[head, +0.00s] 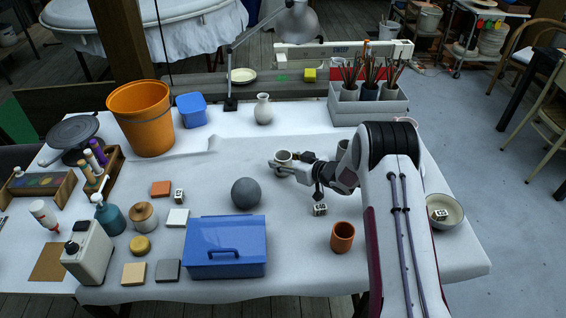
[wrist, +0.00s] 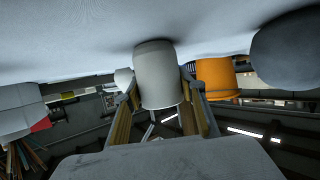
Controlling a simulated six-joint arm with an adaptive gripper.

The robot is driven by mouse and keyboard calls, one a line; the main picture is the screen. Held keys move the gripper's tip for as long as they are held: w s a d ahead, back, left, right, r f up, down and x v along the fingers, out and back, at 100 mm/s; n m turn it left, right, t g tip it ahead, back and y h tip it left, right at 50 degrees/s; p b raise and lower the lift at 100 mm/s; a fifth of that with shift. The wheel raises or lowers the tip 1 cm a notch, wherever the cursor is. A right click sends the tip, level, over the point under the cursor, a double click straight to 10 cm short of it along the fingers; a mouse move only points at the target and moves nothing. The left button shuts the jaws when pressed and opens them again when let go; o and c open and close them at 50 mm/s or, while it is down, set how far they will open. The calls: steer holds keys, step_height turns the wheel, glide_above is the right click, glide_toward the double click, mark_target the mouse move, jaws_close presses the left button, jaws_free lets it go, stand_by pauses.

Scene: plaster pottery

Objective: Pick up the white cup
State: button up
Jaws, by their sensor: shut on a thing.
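The white cup (head: 283,156) is near the middle of the white-covered table in the head view, at the end of my arm. My gripper (head: 281,164) reaches it from the right and is shut on it. In the wrist view, the cup (wrist: 157,75) fills the space between the two fingers of my gripper (wrist: 161,92), one on each side. That view shows the table surface at the top. The cup's end nearest the table is at or very close to the cloth; I cannot tell whether it touches.
A grey ball (head: 246,193) and a blue toolbox (head: 226,246) stand front left of the cup. A white vase (head: 263,109) is behind it. A terracotta cup (head: 342,237) and a small patterned cube (head: 320,209) are in front. A brush holder (head: 368,108) stands back right.

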mark_target(283, 155)
steer(key=shift+r, duration=0.15)
steer(key=shift+r, duration=4.9)
